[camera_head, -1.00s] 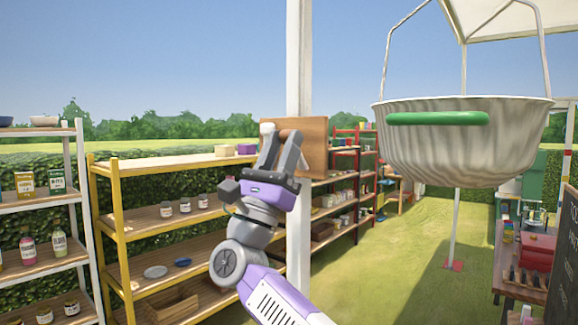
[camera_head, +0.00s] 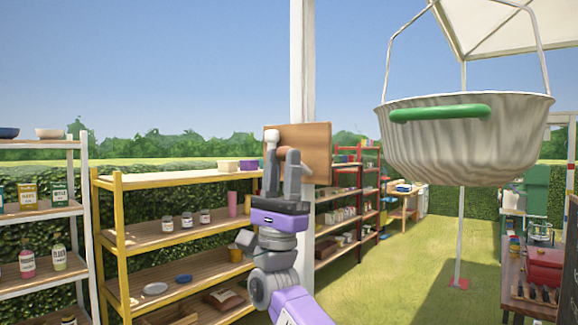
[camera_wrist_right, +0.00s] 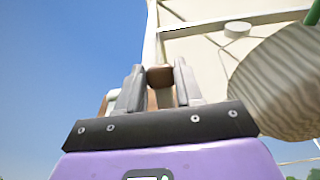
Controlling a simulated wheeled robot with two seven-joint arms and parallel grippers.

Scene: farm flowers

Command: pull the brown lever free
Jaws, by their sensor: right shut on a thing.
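A square wooden board (camera_head: 318,150) is fixed on the white post. The brown lever (camera_head: 283,151) shows only as a short piece in front of the board, between my right gripper's fingers. My right gripper (camera_head: 282,157) points up and is shut on it. In the right wrist view the brown end of the lever (camera_wrist_right: 160,75) sits between the two grey fingertips (camera_wrist_right: 158,82). A white lever with a rounded end (camera_head: 271,136) stands just left of the brown one, close to the left finger. My left gripper is out of view.
The white post (camera_head: 301,60) rises behind the board. A large hanging basin (camera_head: 465,140) with a green handle (camera_head: 440,113) is to the right. A yellow shelf (camera_head: 175,181) with jars stands at left. Grass (camera_head: 415,260) is open at right.

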